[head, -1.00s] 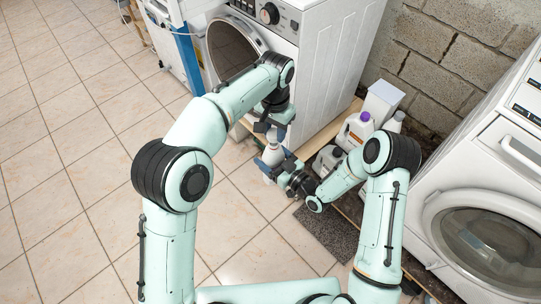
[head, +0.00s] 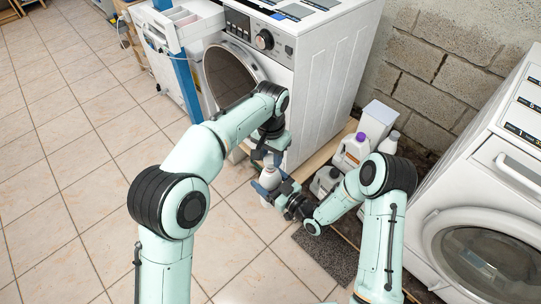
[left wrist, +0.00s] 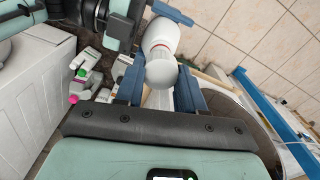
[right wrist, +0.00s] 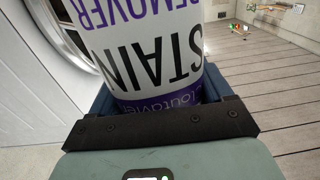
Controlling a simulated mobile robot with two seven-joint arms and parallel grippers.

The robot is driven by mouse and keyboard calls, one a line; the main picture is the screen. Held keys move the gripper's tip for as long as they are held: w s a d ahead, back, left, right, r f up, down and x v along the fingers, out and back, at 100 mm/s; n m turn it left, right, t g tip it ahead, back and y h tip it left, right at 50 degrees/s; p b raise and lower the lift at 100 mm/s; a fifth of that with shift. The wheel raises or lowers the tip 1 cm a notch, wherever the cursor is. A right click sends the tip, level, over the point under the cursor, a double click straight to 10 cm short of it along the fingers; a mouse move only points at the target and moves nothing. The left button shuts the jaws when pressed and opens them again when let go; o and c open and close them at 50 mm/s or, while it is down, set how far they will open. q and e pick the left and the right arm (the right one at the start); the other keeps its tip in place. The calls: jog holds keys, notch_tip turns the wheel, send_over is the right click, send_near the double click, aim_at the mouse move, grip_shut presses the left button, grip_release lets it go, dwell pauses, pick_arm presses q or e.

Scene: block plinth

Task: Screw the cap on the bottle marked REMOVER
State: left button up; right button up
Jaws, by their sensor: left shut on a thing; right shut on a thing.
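The white bottle (head: 269,180) is upright in my right gripper (head: 274,189), which is shut on its body. In the right wrist view its label (right wrist: 150,50) reads STAIN REMOVER in black and purple, upside down. My left gripper (head: 270,156) is above the bottle, pointing down. In the left wrist view its blue fingers (left wrist: 160,90) are shut on the white cap (left wrist: 161,73). The cap is in line with the bottle (left wrist: 162,36) at its top. I cannot tell whether the cap touches the neck or is on the thread.
A front-loading washer (head: 320,75) stands behind my left gripper. Several containers, including a purple-capped jug (head: 353,150) and a white box (head: 379,119), stand right of the bottle. Another white machine (head: 490,200) is at the right. The tiled floor (head: 70,190) at left is clear.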

pick_arm(q)
jog(key=shift+f, duration=0.75)
jog(key=shift+f, duration=0.5)
jog(key=shift+f, duration=0.1)
pick_arm(e)
grip_shut()
pick_arm(q)
jog(key=m, duration=1.2)
jog(key=shift+s+f, duration=0.1)
jog(key=m, duration=1.2)
jog(key=shift+s+f, duration=0.1)
jog(key=m, duration=0.4)
jog(key=shift+a, duration=0.1)
jog(key=o, duration=1.2)
jog(key=shift+c, duration=0.2)
